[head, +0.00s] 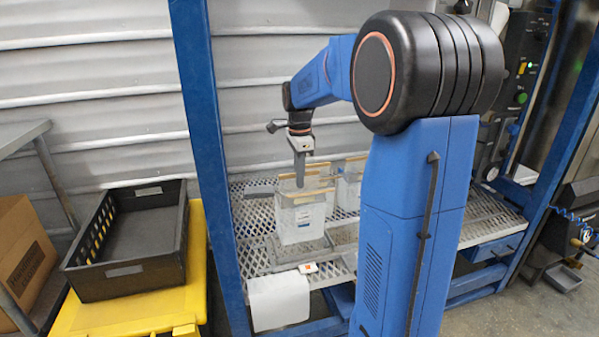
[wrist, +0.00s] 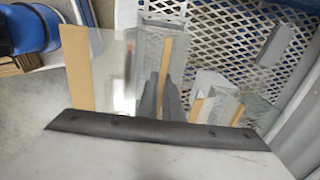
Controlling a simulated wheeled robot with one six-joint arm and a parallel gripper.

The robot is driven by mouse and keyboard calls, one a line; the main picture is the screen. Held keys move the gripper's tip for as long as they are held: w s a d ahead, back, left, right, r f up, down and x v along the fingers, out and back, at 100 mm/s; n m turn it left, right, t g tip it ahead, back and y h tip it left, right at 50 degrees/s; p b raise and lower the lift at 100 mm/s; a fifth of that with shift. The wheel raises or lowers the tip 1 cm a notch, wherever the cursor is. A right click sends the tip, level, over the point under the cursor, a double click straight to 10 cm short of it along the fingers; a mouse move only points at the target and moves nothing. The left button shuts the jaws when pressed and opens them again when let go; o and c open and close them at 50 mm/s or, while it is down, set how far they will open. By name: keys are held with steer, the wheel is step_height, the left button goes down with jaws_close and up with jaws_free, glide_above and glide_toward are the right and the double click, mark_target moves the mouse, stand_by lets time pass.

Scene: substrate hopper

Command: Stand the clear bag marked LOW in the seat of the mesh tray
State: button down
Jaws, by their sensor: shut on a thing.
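A clear bag (head: 302,222) with wooden strips along its top and a small printed label stands upright over the mesh shelf. I cannot read its marking. My gripper (head: 300,183) points down at the bag's top and is shut on it. In the wrist view the dark fingertips (wrist: 160,95) sit among clear film and wooden strips. A low grey tray (head: 290,257) lies directly below the bag on the mesh shelf. I cannot tell whether the bag's bottom touches it. The seat is mostly hidden by the bag.
Another clear bag (head: 349,190) stands close behind to the right. A white cloth (head: 279,302) hangs at the shelf's front edge, beside a small tag (head: 308,268). A blue post (head: 207,150) stands left. A black crate (head: 130,270) rests on a yellow stand.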

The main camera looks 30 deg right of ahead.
steer(key=shift+f, duration=2.85)
steer(key=c, duration=1.9)
jaws_free()
steer(key=shift+o, duration=0.2)
steer(key=shift+r, duration=0.15)
step_height(320, 180, up, 17)
steer(key=shift+f, duration=0.1)
